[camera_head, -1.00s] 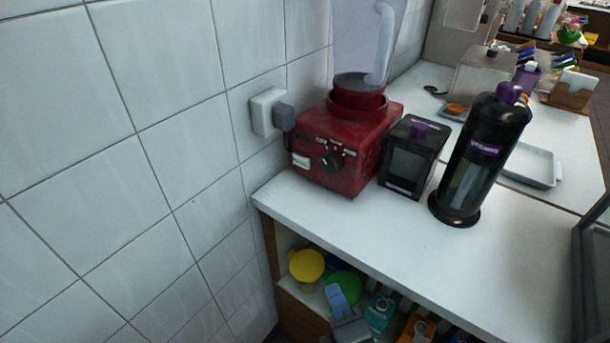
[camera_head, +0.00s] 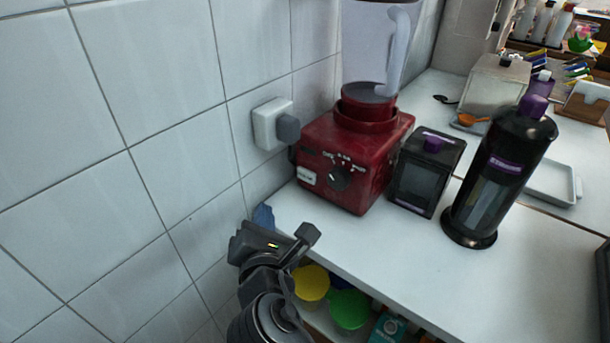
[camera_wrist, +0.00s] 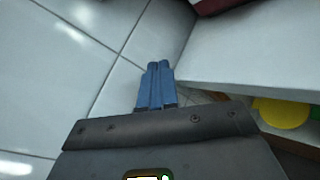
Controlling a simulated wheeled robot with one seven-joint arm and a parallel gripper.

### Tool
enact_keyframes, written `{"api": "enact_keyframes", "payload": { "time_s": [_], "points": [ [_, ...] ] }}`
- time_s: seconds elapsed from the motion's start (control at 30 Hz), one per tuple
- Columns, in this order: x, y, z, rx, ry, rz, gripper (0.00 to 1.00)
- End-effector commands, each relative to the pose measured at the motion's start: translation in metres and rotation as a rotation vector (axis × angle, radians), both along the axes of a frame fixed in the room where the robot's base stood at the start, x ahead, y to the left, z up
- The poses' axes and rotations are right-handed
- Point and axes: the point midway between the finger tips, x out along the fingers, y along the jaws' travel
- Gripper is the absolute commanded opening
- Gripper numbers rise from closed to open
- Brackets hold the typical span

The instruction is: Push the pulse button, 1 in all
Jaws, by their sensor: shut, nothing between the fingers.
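The red blender base (camera_head: 358,150) stands on the white counter near the tiled wall. Its front has a dark round knob (camera_head: 339,178) and, left of it, a pale rectangular button (camera_head: 307,178); its lettering is too small to read. My gripper (camera_head: 263,215) is at the counter's left corner, below and left of the button and apart from it. In the wrist view my gripper's blue fingers (camera_wrist: 158,68) are together and empty, beside the counter corner. Only a dark red edge of the blender base (camera_wrist: 215,5) shows there; the button is out of that view.
A wall plug (camera_head: 273,125) sits left of the blender. A black box (camera_head: 426,172) and a dark bottle (camera_head: 500,175) stand on its right. Yellow (camera_head: 312,283) and green (camera_head: 349,309) lids are on the shelf below. The front of the counter (camera_head: 400,255) is clear.

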Motion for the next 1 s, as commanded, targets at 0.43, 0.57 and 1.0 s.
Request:
{"api": "enact_keyframes", "payload": {
  "time_s": [0.43,0.57,1.0],
  "points": [
    [0.022,-0.018,0.000,0.002,0.001,-0.003,0.00],
    [0.036,-0.029,0.000,0.004,0.000,-0.002,0.00],
    [0.068,-0.053,0.001,0.003,0.002,-0.001,0.00]
  ]
}}
